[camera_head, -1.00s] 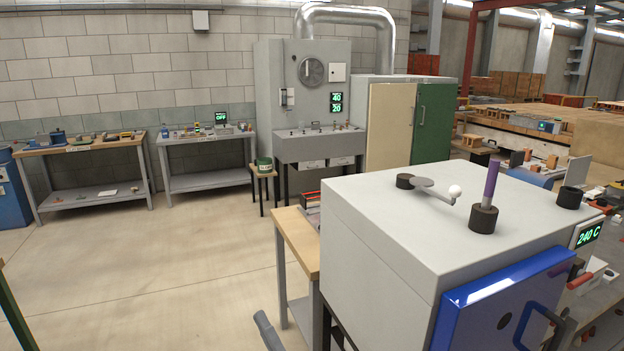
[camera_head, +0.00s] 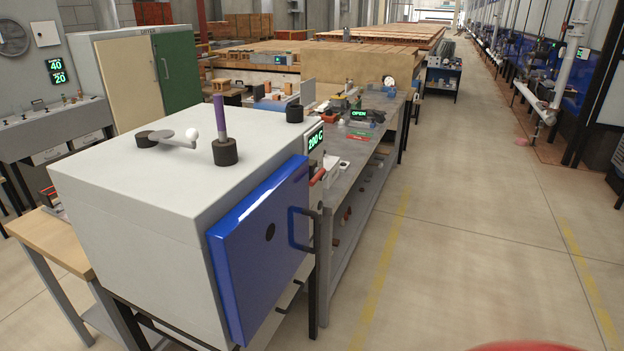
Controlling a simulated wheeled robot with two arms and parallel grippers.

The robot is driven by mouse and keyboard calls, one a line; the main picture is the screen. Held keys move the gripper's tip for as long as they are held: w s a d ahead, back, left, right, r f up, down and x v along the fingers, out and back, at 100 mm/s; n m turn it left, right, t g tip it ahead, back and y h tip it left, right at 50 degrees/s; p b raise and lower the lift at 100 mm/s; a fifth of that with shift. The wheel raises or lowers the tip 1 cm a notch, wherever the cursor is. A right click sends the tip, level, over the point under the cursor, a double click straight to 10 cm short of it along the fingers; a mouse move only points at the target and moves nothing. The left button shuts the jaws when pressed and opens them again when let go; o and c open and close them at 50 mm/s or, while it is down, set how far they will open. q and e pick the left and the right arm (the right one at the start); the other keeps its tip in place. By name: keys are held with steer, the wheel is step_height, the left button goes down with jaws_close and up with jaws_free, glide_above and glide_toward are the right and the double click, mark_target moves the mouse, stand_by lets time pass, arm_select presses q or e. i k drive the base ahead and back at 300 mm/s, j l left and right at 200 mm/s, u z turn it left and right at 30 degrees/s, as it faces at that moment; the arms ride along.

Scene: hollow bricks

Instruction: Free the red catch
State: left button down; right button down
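A small red part (camera_head: 317,177), possibly the red catch, shows at the right edge of the grey box-shaped oven (camera_head: 130,190), just below its green display (camera_head: 315,140), which reads 200 C. It is too small to tell how it is fastened. The oven's blue door (camera_head: 262,250) appears shut, with a dark handle (camera_head: 300,230) on its front. Neither of my grippers is in view.
A long grey workbench (camera_head: 362,165) with several small items and an OPEN display (camera_head: 359,115) runs behind the oven. A wooden-topped table (camera_head: 50,240) stands at left. The floor at right is clear. A red rounded thing (camera_head: 525,347) is cut off at the bottom edge.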

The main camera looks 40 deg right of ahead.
mark_target(318, 173)
steer(key=z, duration=1.15)
